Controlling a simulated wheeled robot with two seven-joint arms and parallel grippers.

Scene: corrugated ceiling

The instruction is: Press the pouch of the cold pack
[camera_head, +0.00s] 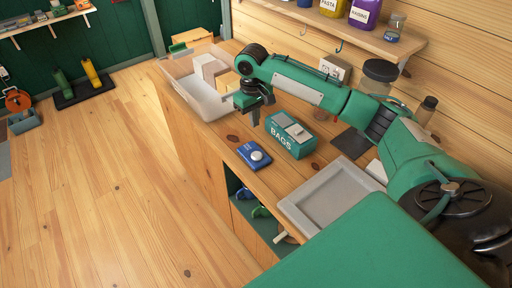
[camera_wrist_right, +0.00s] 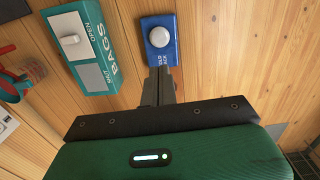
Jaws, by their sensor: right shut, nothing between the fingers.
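The cold pack (camera_head: 254,155) is a small blue slab with a pale round bulge, its pouch, lying flat on the wooden counter near the front edge. In the right wrist view the cold pack (camera_wrist_right: 158,57) lies just beyond the fingertips, and the white round pouch (camera_wrist_right: 159,37) shows clearly. My right gripper (camera_head: 256,121) is shut and empty, pointing down above the counter, behind the cold pack in the head view. Its closed fingers (camera_wrist_right: 160,78) point toward the lower edge of the pack; I cannot tell whether they touch it. My left gripper is not in view.
A green BAGS box (camera_head: 290,135) stands right of the cold pack. A grey bin (camera_head: 205,101) with boxes is at the far end of the counter, and a grey tray (camera_head: 329,197) is nearer. A shelf (camera_head: 330,28) with jars hangs on the wall.

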